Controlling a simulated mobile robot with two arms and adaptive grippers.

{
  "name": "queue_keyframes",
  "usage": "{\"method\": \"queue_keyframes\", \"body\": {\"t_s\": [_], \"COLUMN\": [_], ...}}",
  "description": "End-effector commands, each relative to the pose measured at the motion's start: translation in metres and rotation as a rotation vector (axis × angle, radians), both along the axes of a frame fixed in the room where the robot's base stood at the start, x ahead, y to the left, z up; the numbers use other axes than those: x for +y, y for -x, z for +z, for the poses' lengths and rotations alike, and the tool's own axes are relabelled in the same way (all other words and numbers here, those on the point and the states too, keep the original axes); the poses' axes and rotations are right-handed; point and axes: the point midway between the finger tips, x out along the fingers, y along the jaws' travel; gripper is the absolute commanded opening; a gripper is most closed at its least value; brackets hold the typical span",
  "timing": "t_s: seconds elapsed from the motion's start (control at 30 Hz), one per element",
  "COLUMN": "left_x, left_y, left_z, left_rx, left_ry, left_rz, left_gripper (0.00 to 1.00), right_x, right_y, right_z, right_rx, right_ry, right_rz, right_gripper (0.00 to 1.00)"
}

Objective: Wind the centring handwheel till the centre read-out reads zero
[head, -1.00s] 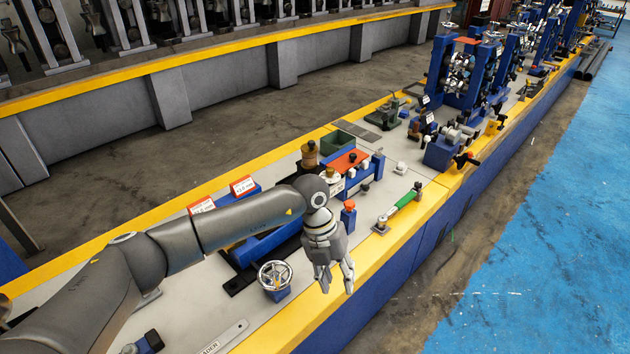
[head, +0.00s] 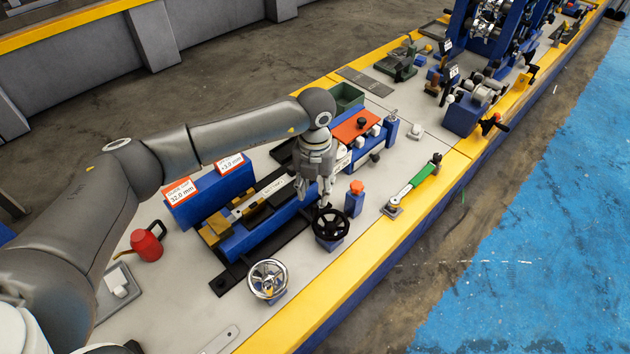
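Two handwheels stand on the bench: a black one (head: 331,224) on a blue block and a silver one (head: 267,280) nearer me. No label shows which is the centring one. Two red-framed read-outs sit on a blue box: the left one (head: 181,192) appears to read 32.0 mm, the right one (head: 230,164) appears to read +3.0 mm. Which is the centre read-out is hard to tell. My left gripper (head: 315,198) points down just behind the black handwheel's far rim. Its fingers look apart with nothing between them; contact with the rim cannot be told. My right gripper is out of view.
An orange-topped blue post (head: 354,198) stands close right of the black wheel. A green-handled tool (head: 412,184) lies further right. A red oil can (head: 146,243) stands at the left. A blue slide unit (head: 265,231) lies behind the wheels. The bench's yellow front edge (head: 350,275) is clear.

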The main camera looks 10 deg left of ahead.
Motion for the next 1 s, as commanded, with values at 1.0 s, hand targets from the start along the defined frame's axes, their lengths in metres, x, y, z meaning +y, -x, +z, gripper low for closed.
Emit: {"method": "queue_keyframes", "body": {"t_s": [1.0], "left_x": [0.000], "left_y": [0.000], "left_z": [-0.078], "left_rx": [0.000], "left_ry": [0.001], "left_rz": [-0.001], "left_gripper": [0.37], "right_x": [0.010], "right_y": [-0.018], "right_z": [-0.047], "right_rx": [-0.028], "right_ry": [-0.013], "right_rz": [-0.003], "right_gripper": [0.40]}}
